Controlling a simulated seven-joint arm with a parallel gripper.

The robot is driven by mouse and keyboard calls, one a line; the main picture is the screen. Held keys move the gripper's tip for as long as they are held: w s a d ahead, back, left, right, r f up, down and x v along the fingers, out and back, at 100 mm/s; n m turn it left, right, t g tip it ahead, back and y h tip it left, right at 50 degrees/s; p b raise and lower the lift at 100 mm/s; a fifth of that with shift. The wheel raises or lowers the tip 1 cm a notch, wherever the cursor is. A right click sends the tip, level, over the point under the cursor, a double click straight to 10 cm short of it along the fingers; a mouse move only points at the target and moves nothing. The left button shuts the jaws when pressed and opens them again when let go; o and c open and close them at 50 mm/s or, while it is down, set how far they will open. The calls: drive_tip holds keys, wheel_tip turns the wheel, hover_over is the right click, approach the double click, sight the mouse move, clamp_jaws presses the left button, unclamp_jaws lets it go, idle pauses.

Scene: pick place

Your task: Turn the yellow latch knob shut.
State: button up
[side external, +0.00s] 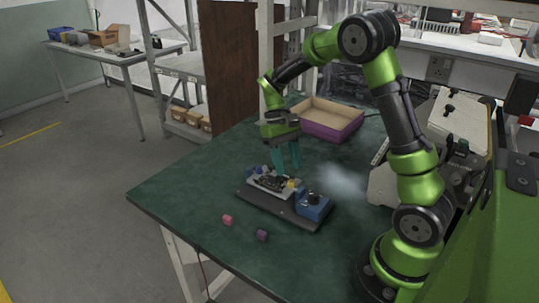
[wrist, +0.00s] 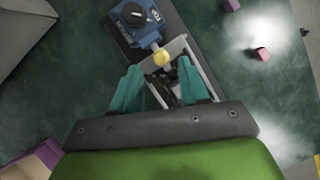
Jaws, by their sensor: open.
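The yellow latch knob (wrist: 161,58) sits beside a blue block with a black round dial (wrist: 134,14), on a dark base plate. In the side view the yellow knob (side external: 292,183) shows small between the blue block (side external: 313,204) and a fixture (side external: 270,181) holding a dark part. My gripper (side external: 287,168) hangs above the fixture, fingers pointing down. In the wrist view my gripper (wrist: 158,78) has its two teal fingers spread wide, with the knob just beyond the tips and roughly between them. Nothing is held. The knob's turn angle is too small to tell.
A pink cube (side external: 227,219) and a purple cube (side external: 262,235) lie in front of the base plate (side external: 279,210). A purple-sided open box (side external: 329,124) stands at the back of the green table. The table's left part is clear.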

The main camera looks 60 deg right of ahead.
drive_tip(key=v, duration=1.3)
drive_tip(key=shift+r, duration=0.2)
drive_tip(key=s+a+r+t, duration=0.1)
drive_tip(key=s+a+t, duration=1)
drive_tip(key=s+a, duration=0.3)
drive_tip(key=shift+s+a+r+n, duration=0.25)
drive_tip(key=shift+s+a+n, duration=0.15)
drive_tip(key=shift+a, duration=0.2)
